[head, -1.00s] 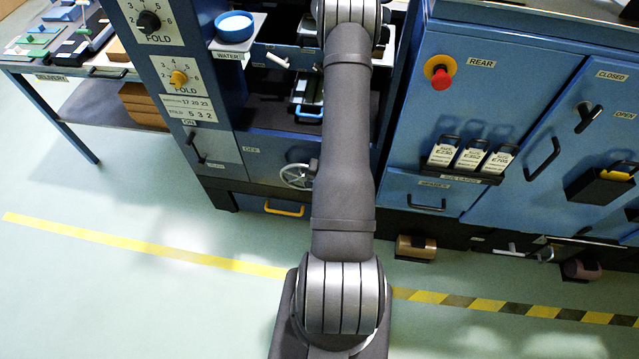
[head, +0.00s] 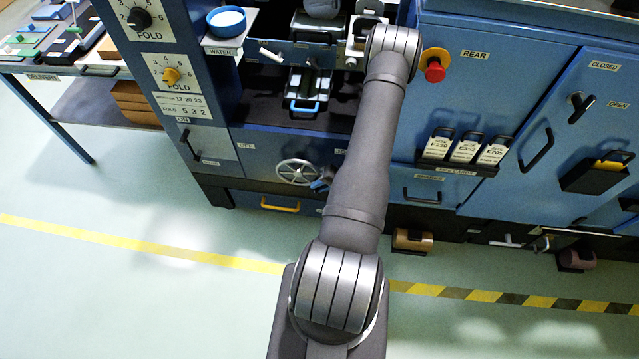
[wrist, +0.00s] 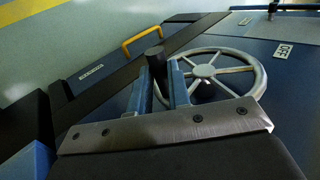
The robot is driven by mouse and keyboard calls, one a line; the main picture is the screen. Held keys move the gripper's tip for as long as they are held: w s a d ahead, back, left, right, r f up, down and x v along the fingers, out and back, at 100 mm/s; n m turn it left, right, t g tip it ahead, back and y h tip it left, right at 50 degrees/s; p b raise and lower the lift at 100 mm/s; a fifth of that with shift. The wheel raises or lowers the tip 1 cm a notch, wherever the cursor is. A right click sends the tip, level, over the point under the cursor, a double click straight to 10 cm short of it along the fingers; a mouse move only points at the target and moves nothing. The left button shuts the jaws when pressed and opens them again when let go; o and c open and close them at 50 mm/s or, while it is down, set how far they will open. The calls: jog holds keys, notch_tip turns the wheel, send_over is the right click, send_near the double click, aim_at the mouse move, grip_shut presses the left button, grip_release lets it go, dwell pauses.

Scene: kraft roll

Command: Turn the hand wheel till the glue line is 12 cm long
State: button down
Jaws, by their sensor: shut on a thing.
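The hand wheel (head: 297,172) is a pale metal spoked wheel on the low blue panel in the head view. In the wrist view the wheel (wrist: 208,80) fills the right of centre. A dark round knob (wrist: 154,54) on its left side stands between the blue fingers of my gripper (wrist: 161,76), which is shut on it. In the head view my gripper (head: 322,183) shows partly at the wheel's lower right, with the forearm beside it. I cannot make out a glue line or its length in either view.
A tray with a blue handle (head: 305,105) sits in the bay above the wheel. A yellow handle (head: 280,205) is below the wheel. A red button (head: 434,70) and several labelled cartridges (head: 465,148) are to the right of my arm. The floor in front is clear.

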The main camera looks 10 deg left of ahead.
jog(key=shift+f+y, duration=0.45)
jog(key=shift+y, duration=0.05)
jog(key=c, duration=1.3)
grip_release()
jog(key=shift+c, duration=0.2)
jog(key=v, duration=0.7)
jog(key=shift+d+r, duration=0.15)
jog(key=shift+d, duration=0.1)
